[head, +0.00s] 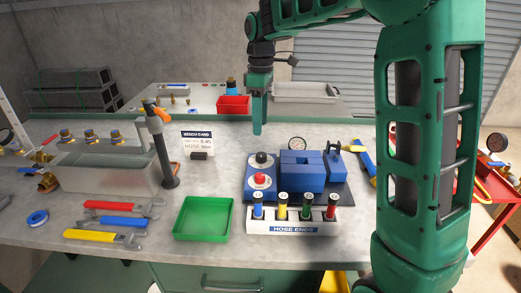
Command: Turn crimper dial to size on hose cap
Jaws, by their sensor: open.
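The blue crimper (301,165) stands on the bench on a dark base plate. On its left side are a black knob (262,157) and a red knob (260,180), each on a pale round face. The dial marks are too small to read. In front, a white rack labelled "HOSE ENDS" (291,229) holds upright hose ends with blue (257,211), yellow (282,212), green (305,211) and red (331,212) bands. Any size on their caps is unreadable. My gripper (257,131) points down, open and apart from the crimper, above and behind the black knob; it appears edge-on.
A white bench card (197,142) with small text stands left of the crimper. A green tray (203,218), wrenches (112,207), a dark upright post with an orange top (163,150) and a grey bin (110,171) are further left. A gauge (297,143) stands behind the crimper.

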